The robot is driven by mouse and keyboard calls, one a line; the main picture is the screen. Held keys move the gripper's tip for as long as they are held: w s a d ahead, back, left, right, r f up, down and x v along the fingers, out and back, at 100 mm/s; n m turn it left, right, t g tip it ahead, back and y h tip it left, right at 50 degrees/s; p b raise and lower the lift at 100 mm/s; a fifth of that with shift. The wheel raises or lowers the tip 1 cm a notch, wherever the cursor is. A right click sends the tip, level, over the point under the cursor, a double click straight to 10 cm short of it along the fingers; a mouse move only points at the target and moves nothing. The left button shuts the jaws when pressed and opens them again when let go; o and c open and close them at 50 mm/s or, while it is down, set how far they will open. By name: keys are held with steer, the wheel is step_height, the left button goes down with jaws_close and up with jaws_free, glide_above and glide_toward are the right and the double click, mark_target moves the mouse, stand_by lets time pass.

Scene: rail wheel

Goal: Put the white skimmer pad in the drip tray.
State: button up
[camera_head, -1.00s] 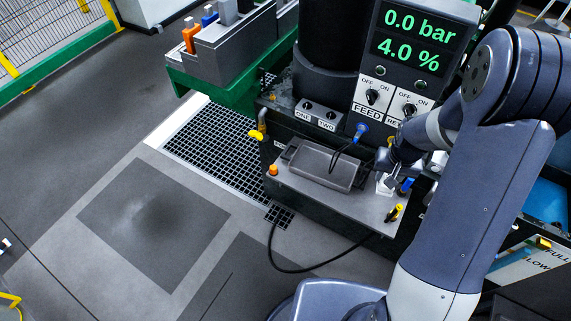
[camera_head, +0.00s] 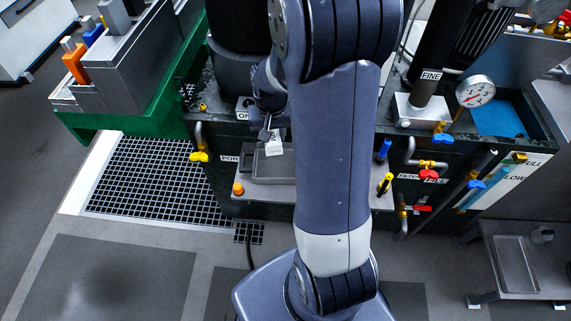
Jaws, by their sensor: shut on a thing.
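My gripper (camera_head: 270,132) is shut on the white skimmer pad (camera_head: 275,146), which hangs below the fingers. The pad appears over or in front of a shallow grey tray (camera_head: 263,170) on the ledge of the dark machine. I cannot tell how high the pad is above it. My arm hides the right part of this tray. A second shallow metal tray (camera_head: 515,265) lies on a low bench at the far right and looks empty. I cannot tell from the picture which of the two is the drip tray.
On the ledge are an orange knob (camera_head: 238,188), a blue marker-like item (camera_head: 383,150) and a yellow one (camera_head: 385,183). Pipes with red, blue and yellow valves (camera_head: 430,174) and a pressure gauge (camera_head: 475,91) stand right of my arm. The floor in front is open.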

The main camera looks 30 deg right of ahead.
steer(key=s+d+m+b, duration=0.3)
steer(key=d, duration=0.1)
steer(key=f, duration=0.4)
steer(key=f+b, duration=0.1)
steer(key=f, duration=0.3)
steer(key=shift+s+f, duration=0.2)
steer(key=shift+f, duration=0.05)
steer(key=shift+f+b, duration=0.1)
steer(key=shift+b, duration=0.2)
steer(key=shift+f, duration=0.15)
steer(key=o, duration=1.1)
steer(key=shift+c, duration=0.2)
step_height(320, 180, up, 12)
steer(key=s+p, duration=0.1)
steer(key=p, duration=0.1)
steer(key=shift+s+a+r+p, duration=0.2)
steer(key=shift+a+p, duration=0.1)
steer(key=shift+a, duration=0.1)
